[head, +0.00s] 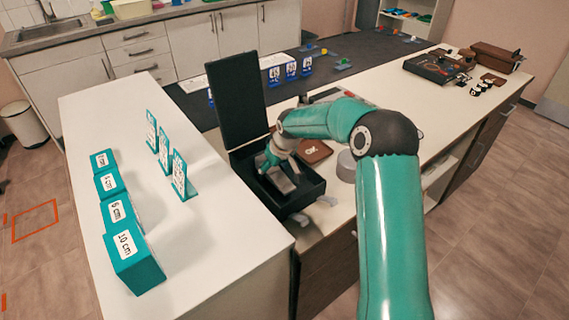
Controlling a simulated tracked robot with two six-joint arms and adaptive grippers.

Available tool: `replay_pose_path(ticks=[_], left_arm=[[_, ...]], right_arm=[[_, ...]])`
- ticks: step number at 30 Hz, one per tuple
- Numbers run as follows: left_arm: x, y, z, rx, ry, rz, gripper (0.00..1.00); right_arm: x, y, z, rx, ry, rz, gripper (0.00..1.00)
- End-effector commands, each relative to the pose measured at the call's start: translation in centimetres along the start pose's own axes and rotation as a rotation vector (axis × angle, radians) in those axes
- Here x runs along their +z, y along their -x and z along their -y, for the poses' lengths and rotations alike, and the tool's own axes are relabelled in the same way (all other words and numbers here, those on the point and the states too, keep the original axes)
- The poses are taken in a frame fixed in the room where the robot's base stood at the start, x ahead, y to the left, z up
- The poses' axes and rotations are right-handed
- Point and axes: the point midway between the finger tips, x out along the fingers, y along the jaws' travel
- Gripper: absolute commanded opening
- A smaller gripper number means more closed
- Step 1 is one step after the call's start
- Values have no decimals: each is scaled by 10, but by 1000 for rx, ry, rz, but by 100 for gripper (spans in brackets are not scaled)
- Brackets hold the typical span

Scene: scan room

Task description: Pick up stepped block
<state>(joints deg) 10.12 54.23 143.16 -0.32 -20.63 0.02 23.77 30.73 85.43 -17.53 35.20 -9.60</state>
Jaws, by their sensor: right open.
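An open black case (308,192) with its lid raised stands on the white counter, left of my right arm. A small grey piece (287,184) shows inside it, which looks like the stepped block, but its steps are too small to make out. My right gripper (271,166) is open and reaches down into the case, right at the grey piece. The gripper partly hides the piece, and I cannot tell whether the fingers touch it. My left gripper is not in view.
Teal boxes with size labels (138,265) and upright teal-backed cards (181,178) stand on the left white table. A grey round object (346,166) and a brown plaque (314,151) are right of the case. Another black case (433,70) lies farther back.

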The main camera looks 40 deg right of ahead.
Motion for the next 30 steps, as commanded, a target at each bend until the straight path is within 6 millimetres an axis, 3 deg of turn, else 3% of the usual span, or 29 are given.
replay_pose_path(ticks=[5,18,30], left_arm=[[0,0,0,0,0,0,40],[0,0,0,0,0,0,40],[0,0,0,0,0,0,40]], right_arm=[[0,0,0,1,-1,-1,75],[0,1,0,0,0,-1,2],[-3,4,0,2,-1,-5,0]])
